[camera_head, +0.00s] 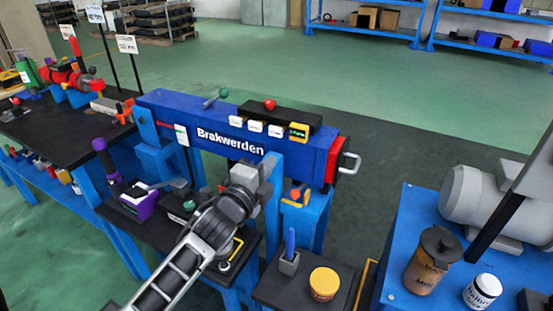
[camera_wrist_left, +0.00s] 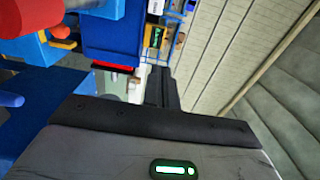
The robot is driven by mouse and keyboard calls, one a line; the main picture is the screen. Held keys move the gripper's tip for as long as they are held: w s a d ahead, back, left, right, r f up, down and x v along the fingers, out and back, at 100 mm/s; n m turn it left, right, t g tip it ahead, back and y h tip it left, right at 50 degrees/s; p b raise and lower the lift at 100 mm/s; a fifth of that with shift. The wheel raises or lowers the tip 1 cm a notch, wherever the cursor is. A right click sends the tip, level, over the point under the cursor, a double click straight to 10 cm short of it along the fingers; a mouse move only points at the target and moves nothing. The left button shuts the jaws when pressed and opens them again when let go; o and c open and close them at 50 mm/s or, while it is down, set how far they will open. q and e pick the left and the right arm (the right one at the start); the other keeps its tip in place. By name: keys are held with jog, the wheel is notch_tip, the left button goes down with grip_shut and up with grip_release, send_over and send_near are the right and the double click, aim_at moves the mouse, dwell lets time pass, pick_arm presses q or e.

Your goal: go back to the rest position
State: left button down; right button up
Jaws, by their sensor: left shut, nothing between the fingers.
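My left gripper (camera_head: 262,172) is in front of the blue beam (camera_head: 175,119) marked "Brakwerden" in the head view, with my arm reaching up from the bottom. Its fingers are together and hold nothing. In the left wrist view the dark closed fingers (camera_wrist_left: 162,90) point toward blue parts and a pale ribbed surface. From the head view I cannot tell whether the gripper touches the beam. My right gripper is not in view.
A black shelf with a purple-and-white device (camera_head: 140,200) lies under my left arm. Green floor (camera_head: 290,65) is open behind.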

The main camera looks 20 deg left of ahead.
pick_arm(q)
jog(key=s+d+f+n+g+h, duration=0.1)
jog(key=s+d+f+n+g, duration=0.3)
jog(key=s+f+n, duration=0.4)
jog(key=s+d+f+n+g+h, duration=0.1)
jog(key=s+d+f+n+g, duration=0.2)
jog(key=s+f, duration=1)
jog(key=s+d+n, duration=0.2)
jog(key=n, duration=0.2)
jog(key=shift+s+d+n+g, duration=0.2)
jog(key=shift+s+n+g, duration=0.15)
jog(key=shift+n+g, duration=0.05)
jog(key=shift+f, duration=0.1)
dwell(1.2)
